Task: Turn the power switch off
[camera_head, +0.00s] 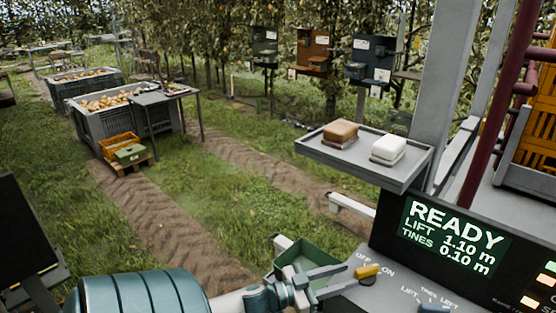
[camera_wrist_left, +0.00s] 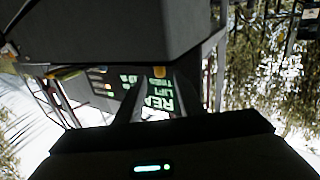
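My right gripper is out of view.
A blue lever (camera_head: 433,308) sits right of the switch on the console. A green tray (camera_head: 308,262) lies behind my left gripper. A grey shelf (camera_head: 340,156) above holds a brown and a white block. Grey fruit bins (camera_head: 150,118) stand far left on the grass.

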